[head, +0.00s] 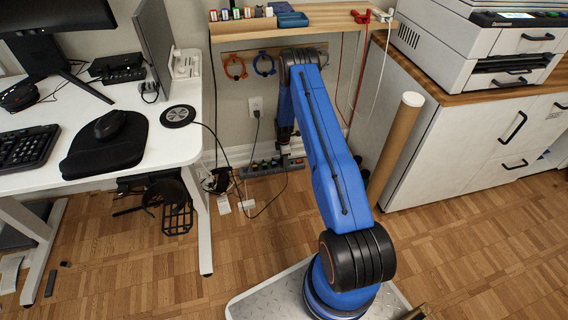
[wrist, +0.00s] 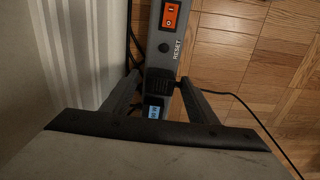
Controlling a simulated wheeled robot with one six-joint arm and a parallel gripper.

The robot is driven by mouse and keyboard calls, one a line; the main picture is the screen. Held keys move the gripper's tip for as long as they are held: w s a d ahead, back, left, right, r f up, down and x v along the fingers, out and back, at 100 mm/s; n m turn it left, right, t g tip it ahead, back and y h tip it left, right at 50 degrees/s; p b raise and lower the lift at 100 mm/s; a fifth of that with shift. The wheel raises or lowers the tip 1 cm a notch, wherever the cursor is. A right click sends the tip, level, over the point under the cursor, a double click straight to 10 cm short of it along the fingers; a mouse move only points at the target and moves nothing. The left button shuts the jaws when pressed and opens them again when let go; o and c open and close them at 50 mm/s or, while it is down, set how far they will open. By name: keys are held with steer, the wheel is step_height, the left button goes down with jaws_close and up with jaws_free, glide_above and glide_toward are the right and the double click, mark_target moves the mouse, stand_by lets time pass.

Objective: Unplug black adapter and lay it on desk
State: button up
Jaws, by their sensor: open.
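In the wrist view a black adapter (wrist: 160,84) sits on the grey power strip (wrist: 164,52). My gripper (wrist: 160,79) is open, with one finger on each side of the adapter. I cannot tell whether either finger touches it. In the head view my gripper (head: 290,151) reaches down to the right part of the power strip (head: 248,174), which lies low along the wall. There I cannot pick out the black adapter. The white desk (head: 153,150) stands at the left.
A small blue display (wrist: 152,112) shows nearer the gripper's palm. The strip has a red switch (wrist: 171,16). A black cable (wrist: 253,112) curves right. On the desk are a mouse (head: 110,124), a keyboard (head: 27,147) and a round black disc (head: 178,116). A cardboard tube (head: 397,143) stands right.

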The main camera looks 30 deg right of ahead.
stand_by(0.8)
jaws_close()
steer(key=shift+r, duration=0.15)
steer(key=shift+r, duration=2.85)
